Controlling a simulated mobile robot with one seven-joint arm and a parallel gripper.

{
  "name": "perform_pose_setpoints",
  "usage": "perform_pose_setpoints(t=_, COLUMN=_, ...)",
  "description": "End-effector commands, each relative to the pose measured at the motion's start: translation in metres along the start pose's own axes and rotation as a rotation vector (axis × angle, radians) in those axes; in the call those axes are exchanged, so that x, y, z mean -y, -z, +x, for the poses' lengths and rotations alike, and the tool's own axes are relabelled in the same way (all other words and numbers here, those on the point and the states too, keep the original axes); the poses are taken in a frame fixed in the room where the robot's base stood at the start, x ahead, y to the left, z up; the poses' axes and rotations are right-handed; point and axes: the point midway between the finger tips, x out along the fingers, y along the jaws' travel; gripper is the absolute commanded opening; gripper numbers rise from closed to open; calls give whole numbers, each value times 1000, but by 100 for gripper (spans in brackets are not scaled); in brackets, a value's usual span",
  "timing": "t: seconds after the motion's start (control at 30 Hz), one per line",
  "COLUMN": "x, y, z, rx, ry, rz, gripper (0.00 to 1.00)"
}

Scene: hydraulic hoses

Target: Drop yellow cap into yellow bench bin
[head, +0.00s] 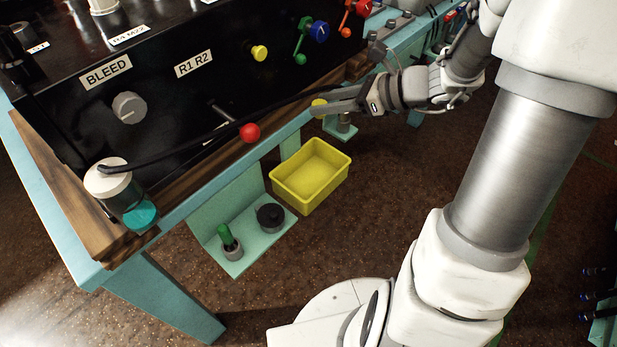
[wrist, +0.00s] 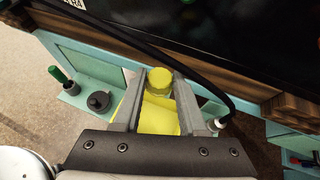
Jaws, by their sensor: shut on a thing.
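The yellow cap (head: 319,103) is between the fingertips of my gripper (head: 325,106), near the front edge of the bench. In the wrist view the cap (wrist: 160,77) shows as a round yellow piece between the two grey fingers. The gripper is shut on it. The yellow bench bin (head: 298,202) is an open rectangular tray, low at the bench front, and looks empty. In the wrist view the bin (wrist: 157,122) shows beyond and between the fingers, partly hidden by my gripper. In the head view the cap appears above the bin's far side.
A teal shelf (head: 236,267) beside the bin carries a green-handled item (head: 228,237) and a black round part (head: 270,216). A black hose (head: 200,138) runs along the bench from a white-topped canister (head: 108,178). A red ball (head: 250,132) sits at the panel. Another yellow cap (head: 260,52) is on the panel.

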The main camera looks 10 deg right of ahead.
Motion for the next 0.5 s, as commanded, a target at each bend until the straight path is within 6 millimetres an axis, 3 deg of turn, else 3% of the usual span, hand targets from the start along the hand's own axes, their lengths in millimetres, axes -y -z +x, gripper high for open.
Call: perform_pose_setpoints(t=0.5, x=0, y=47, z=25, rx=0, ry=1, rz=2, gripper=0)
